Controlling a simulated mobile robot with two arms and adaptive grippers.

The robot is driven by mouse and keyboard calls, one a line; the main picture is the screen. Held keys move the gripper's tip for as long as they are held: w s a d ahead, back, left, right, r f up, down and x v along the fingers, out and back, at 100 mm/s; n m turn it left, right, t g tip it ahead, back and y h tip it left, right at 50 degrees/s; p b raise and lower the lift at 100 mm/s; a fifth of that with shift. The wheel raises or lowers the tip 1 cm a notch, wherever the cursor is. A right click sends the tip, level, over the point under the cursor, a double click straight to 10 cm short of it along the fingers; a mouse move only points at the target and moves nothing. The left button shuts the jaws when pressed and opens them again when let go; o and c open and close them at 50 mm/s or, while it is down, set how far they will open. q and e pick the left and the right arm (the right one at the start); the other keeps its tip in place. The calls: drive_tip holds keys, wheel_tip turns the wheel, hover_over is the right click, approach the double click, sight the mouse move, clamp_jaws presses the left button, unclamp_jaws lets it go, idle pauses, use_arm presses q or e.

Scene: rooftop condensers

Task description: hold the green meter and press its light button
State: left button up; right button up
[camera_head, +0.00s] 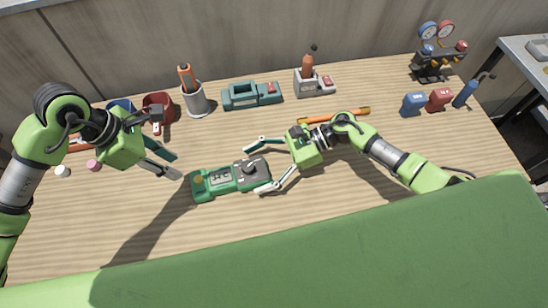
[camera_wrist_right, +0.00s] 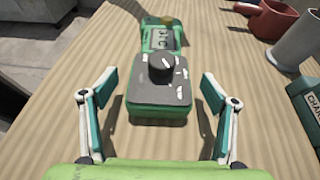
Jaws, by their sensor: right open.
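The green meter (camera_head: 213,182) lies flat on the wooden table, with a display and a dark face carrying a round black dial; it also shows in the right wrist view (camera_wrist_right: 162,104). I cannot make out which mark is its light button. My right gripper (camera_head: 254,169) is open, its fingers on either side of the meter's dial end; the right wrist view (camera_wrist_right: 158,82) shows gaps on both sides and no contact. My left gripper (camera_head: 177,166) is left of the meter's display end, apart from it, empty, its fingertips somewhat apart.
Behind the meter stand a grey cup (camera_head: 196,103) with an orange-handled tool, a teal case (camera_head: 251,95) and a grey holder (camera_head: 314,87). An orange tool (camera_head: 345,113) lies behind my right arm. Gauges (camera_head: 437,52) stand at the back right. The front table is clear.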

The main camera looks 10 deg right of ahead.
sight(230, 179)
drive_tip(key=shift+x, duration=1.45)
drive_tip(key=c, duration=1.6)
use_arm(q)
clamp_jaws()
